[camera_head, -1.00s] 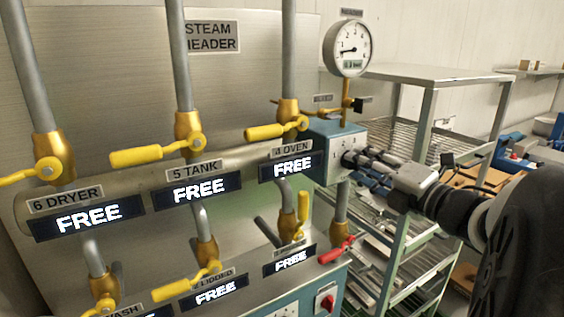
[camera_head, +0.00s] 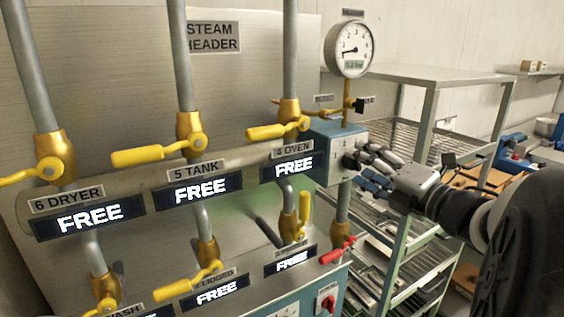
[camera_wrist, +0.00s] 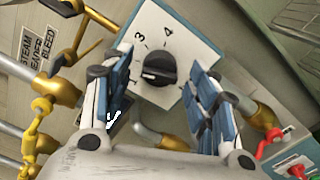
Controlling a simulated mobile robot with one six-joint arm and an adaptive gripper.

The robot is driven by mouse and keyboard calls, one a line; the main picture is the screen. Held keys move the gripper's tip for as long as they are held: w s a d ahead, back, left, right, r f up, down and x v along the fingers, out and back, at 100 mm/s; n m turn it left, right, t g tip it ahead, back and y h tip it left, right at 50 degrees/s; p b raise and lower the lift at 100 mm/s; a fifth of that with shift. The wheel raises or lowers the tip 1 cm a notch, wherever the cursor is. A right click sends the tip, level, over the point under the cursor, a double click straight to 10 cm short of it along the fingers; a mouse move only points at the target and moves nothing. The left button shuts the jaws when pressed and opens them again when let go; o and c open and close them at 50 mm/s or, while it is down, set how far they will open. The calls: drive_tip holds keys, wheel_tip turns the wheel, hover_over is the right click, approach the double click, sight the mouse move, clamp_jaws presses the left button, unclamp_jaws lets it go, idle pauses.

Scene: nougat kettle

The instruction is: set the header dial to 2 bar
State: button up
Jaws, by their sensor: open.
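The header dial (camera_wrist: 158,68) is a round black knob on a white numbered plate (camera_wrist: 178,22) in the wrist view. The figures 3 and 4 show above it; other figures are hidden by the left finger. Its white mark is on the knob's left side; I cannot tell which figure it meets. My gripper (camera_wrist: 160,62) is open, with one blue-padded finger on each side of the knob, and visible gaps between. In the head view my gripper (camera_head: 360,163) is at the blue box (camera_head: 322,131) carrying the plate. The round gauge (camera_head: 349,50) above has its needle pointing left.
Yellow-handled valves (camera_head: 278,131) and pipes stand left of the box. A red lever (camera_head: 337,250) and red switch (camera_head: 327,302) are below. A green-framed rack (camera_head: 400,250) stands behind my gripper. In the wrist view, brass fittings (camera_wrist: 258,115) are close by the right finger.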

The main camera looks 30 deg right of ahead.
drive_tip(key=s, duration=1.2)
drive_tip(key=shift+d, duration=0.45)
